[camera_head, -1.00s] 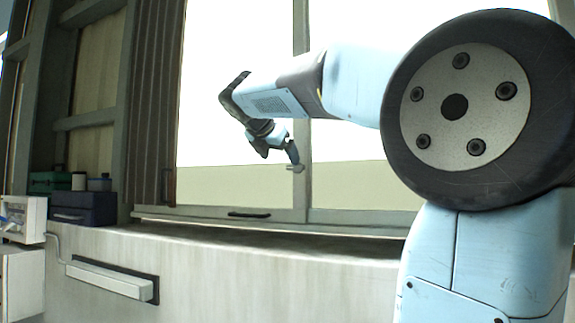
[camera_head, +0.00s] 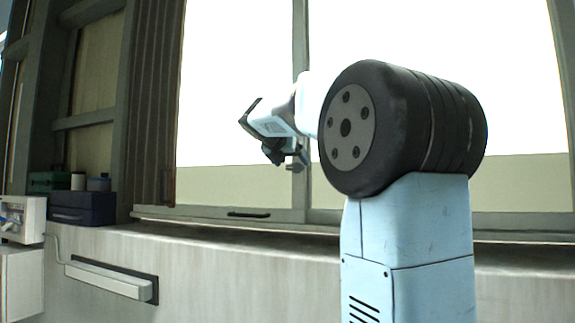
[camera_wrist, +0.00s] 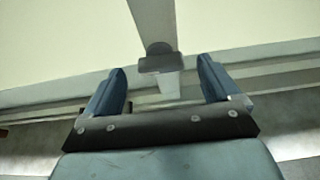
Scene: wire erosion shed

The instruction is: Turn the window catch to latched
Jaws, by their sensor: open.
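The window catch (camera_wrist: 161,63) is a small grey piece with a rounded pivot and a short crossbar, on the upright window bar. In the wrist view it lies ahead of and between the two blue fingers of my gripper (camera_wrist: 162,72). The fingers are open, with a gap on both sides of the catch and no grip on it. In the head view the catch (camera_head: 294,168) is small, on the middle upright, with my gripper (camera_head: 290,157) right at it. My arm partly hides that area. I cannot tell for certain whether the catch is turned to latched.
The window's lower rail carries a dark handle (camera_head: 249,214). A sill ledge (camera_head: 230,233) runs below it. Dark boxes (camera_head: 84,208) stand at the left, near a white box (camera_head: 22,219). A grey bar (camera_head: 108,280) is fixed to the wall.

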